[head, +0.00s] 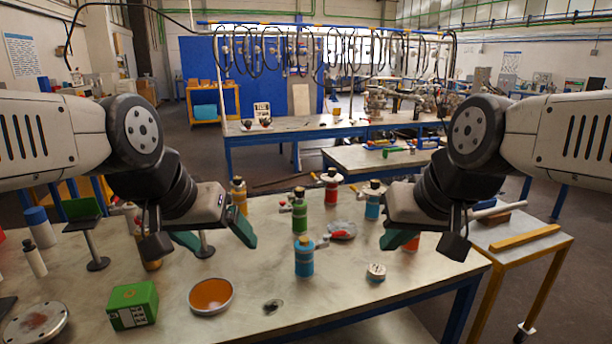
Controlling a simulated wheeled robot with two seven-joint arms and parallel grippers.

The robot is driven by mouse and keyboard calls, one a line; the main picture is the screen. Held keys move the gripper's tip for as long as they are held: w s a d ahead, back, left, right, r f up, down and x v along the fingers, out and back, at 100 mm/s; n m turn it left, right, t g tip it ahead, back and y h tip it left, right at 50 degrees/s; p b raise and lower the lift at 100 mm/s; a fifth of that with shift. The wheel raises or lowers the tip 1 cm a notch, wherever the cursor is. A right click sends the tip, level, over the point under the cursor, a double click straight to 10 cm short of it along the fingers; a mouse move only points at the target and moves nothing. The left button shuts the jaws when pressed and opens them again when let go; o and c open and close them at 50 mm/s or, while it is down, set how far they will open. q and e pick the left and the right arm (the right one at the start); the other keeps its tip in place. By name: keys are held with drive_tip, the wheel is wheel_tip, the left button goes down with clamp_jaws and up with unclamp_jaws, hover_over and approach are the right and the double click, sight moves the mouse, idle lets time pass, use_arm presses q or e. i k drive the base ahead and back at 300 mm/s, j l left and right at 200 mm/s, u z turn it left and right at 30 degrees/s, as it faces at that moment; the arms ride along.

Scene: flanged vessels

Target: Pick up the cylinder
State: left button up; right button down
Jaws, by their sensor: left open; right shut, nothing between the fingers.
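Several flanged, bottle-like cylinders stand upright on the metal table (350,290): a blue one (304,260) front centre, a green one (300,216) behind it, a yellow one (239,197), a red one (331,188) and another blue one (372,204) further back. I cannot tell which one the task means. My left gripper (217,238) is open and empty, left of the front blue cylinder. My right gripper (398,239) is shut and empty, right of the cylinders. An orange-red thing (411,244) is partly hidden behind it.
A green box (132,304), an orange dish (211,295) and a round metal flange (36,324) lie front left. A blue-capped bottle (40,227) stands far left. A side table (520,240) is at right.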

sight(305, 249)
drive_tip(key=u, duration=1.25)
drive_tip(key=k+l+u, duration=0.1)
drive_tip(key=k+u, duration=0.3)
drive_tip(key=k, duration=0.5)
drive_tip(key=l, duration=0.25)
drive_tip(key=i+l, duration=0.15)
drive_tip(key=l, duration=0.1)
